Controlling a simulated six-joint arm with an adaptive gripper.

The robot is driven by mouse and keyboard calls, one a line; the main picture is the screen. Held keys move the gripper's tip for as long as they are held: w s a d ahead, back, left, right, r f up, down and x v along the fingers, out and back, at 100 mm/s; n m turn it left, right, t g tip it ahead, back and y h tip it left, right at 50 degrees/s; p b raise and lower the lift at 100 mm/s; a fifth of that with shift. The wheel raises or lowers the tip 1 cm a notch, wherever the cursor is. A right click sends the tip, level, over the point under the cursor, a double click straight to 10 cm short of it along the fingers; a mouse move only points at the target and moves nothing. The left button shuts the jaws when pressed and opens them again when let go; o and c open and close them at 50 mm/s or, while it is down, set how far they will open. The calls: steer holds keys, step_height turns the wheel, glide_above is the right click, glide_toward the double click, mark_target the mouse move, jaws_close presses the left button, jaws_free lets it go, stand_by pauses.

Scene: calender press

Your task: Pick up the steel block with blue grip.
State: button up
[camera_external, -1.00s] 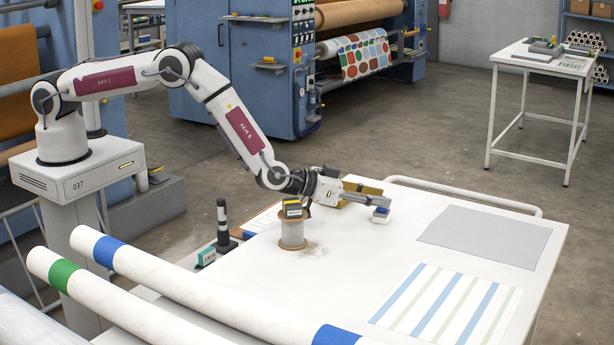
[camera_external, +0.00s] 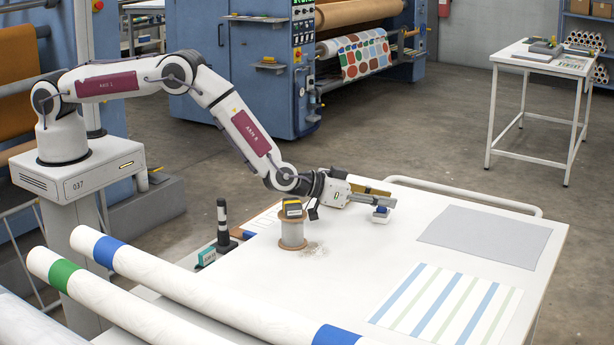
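The finger gap is too small to read. A tan-gold strip (camera_external: 374,190) shows along the far side of the gripper; whether it is a separate thing is unclear.
A spool (camera_external: 292,232) with a dark and yellow item on top stands close left of my gripper. A grey sheet (camera_external: 485,236) and a striped sheet (camera_external: 447,304) lie flat to the right. Long rolls (camera_external: 190,277) lie in front.

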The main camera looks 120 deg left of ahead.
jaws_close()
steer(key=shift+r, duration=0.15)
steer(key=shift+r, duration=4.9)
